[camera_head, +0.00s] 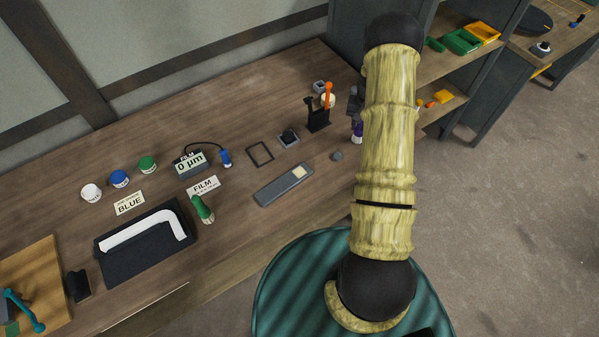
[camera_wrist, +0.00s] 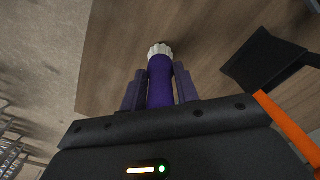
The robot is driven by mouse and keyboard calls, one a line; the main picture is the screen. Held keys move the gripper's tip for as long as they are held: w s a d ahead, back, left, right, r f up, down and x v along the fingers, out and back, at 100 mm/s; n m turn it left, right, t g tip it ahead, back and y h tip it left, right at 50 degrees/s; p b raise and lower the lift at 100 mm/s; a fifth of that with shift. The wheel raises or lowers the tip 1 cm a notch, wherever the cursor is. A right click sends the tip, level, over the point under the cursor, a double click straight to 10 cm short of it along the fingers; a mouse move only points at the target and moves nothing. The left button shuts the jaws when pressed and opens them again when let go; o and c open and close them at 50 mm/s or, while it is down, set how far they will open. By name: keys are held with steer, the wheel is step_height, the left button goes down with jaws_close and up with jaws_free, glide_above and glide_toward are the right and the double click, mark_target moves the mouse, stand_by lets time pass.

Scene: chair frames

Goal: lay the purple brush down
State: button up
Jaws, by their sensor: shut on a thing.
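The purple brush (camera_wrist: 160,82) is between the two fingers of my gripper (camera_wrist: 159,88) in the wrist view. My gripper is shut on its purple body. Its pale bristle end (camera_wrist: 159,51) points away from my gripper, towards the wooden table. I cannot tell whether the bristles touch the wood. In the head view the brush (camera_head: 357,131) shows as a small purple piece at the table's right end, just left of my arm. My arm hides part of my gripper (camera_head: 354,106) there.
A black stand (camera_head: 317,121) with an orange-handled tool (camera_head: 328,92) is just left of my gripper. Shelves (camera_head: 455,62) stand to the right. Bare wood lies around the grey piece.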

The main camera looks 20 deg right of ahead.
steer(key=shift+f, duration=0.2)
steer(key=o, duration=1.1)
steer(key=shift+c, duration=0.2)
steer(key=shift+r, duration=0.15)
step_height(320, 180, up, 17)
steer(key=b, duration=0.4)
steer(key=shift+r, duration=0.1)
